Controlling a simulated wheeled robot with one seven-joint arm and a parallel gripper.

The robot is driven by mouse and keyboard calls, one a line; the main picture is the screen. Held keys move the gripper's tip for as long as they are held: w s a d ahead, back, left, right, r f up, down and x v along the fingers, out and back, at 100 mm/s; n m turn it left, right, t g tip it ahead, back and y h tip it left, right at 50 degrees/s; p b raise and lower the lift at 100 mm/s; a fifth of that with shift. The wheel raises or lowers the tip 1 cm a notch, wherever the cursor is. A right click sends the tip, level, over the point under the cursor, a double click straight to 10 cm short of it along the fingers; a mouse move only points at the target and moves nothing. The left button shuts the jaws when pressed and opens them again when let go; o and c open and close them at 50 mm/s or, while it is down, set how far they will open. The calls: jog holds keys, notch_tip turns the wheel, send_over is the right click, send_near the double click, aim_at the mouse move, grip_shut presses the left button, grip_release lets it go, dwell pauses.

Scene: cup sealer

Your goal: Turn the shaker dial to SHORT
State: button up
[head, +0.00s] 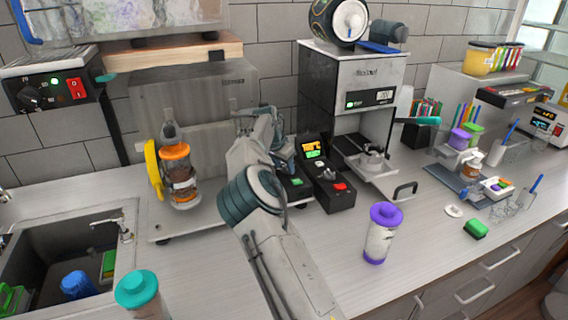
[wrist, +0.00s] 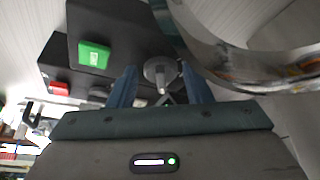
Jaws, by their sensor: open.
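A grey round dial with a raised pointer (wrist: 161,74) sits on a dark panel beside a green button (wrist: 93,56) in the wrist view. My gripper (wrist: 158,68) is open, with one blue finger on each side of the dial in that view. I cannot tell whether the fingers touch it. No SHORT label or dial setting is readable. In the head view my arm hides the dial, while the panel's green button (head: 296,181) shows just right of my wrist. The shaker machine (head: 195,100) stands behind, with an orange-lidded clear cup (head: 179,178) at its front.
A black control box with a screen (head: 327,177) stands right of my wrist. In the wrist view, a clear curved cup wall (wrist: 250,65) is close on the right. A purple-lidded cup (head: 381,235) stands on the front counter. A knob box (head: 50,92) hangs upper left.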

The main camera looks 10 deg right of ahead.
jog(key=shift+f, duration=0.1)
grip_shut()
